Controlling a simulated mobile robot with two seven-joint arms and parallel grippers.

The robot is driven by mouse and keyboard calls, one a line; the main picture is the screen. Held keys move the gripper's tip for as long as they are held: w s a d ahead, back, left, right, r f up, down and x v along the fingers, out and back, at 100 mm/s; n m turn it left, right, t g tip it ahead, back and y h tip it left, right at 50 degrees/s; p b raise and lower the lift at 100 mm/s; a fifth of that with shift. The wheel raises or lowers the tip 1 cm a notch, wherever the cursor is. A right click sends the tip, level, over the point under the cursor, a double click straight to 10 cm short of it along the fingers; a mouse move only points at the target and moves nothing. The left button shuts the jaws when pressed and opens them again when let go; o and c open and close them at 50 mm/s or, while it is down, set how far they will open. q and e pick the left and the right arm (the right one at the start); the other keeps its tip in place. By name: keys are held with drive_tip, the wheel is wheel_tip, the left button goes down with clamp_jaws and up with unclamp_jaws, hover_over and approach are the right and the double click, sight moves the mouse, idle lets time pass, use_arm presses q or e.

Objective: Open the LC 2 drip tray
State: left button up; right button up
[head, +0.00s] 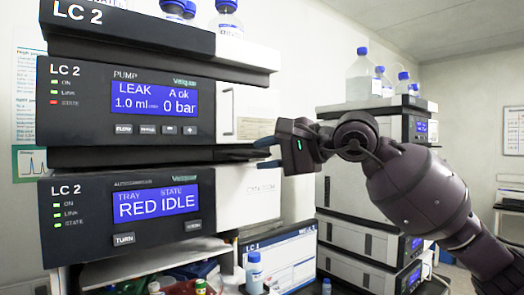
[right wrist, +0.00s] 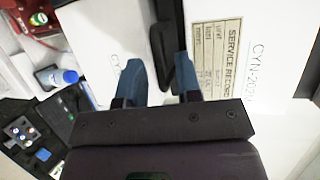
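The LC 2 stack fills the left of the head view. Its pump (head: 165,103) reads LEAK, with a red STATE light. The dark drip tray (head: 150,156) is a thin layer between the pump and the autosampler (head: 120,210), and looks pushed in. My right gripper (head: 262,153) is at the stack's right side, level with that layer. In the right wrist view my right gripper's blue fingers (right wrist: 160,82) are apart, with a dark bar (right wrist: 161,45), apparently the tray's edge, between them. I cannot tell whether they touch it. My left gripper is not in view.
Bottles (head: 229,18) stand on top of the LC 2 stack. A second stack (head: 395,118) stands behind my right arm, with bottles on it.

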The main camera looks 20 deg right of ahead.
drive_tip(key=shift+w+a+f, duration=0.15)
drive_tip(key=shift+w+a, duration=0.25)
drive_tip(key=shift+w, duration=0.05)
drive_tip(key=shift+c, duration=0.5)
clamp_jaws()
